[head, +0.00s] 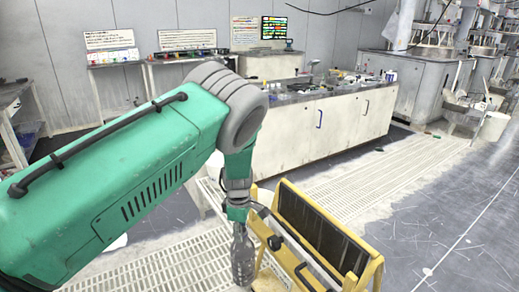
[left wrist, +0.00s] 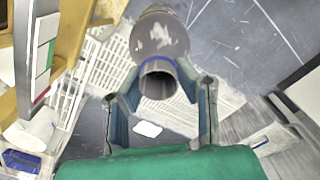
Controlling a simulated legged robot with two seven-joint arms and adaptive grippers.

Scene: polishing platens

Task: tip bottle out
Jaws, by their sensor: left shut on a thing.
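A clear, greyish bottle (head: 243,258) hangs below my left gripper (head: 238,207) in the head view, roughly upright, with its lower end near the picture's bottom edge. In the left wrist view the bottle (left wrist: 157,36) has its open mouth facing the camera, with a blue ring around the neck. My left gripper (left wrist: 160,88) is shut on the bottle's neck, one finger on each side. I cannot tell whether anything is inside the bottle. My right gripper is not in view.
A yellow-framed stand with a dark panel (head: 311,224) is just right of the bottle. A white cabinet bench (head: 290,141) with clutter on top stands behind. Pale floor grating (head: 350,187) lies between them. Open dark floor (head: 455,225) is at right.

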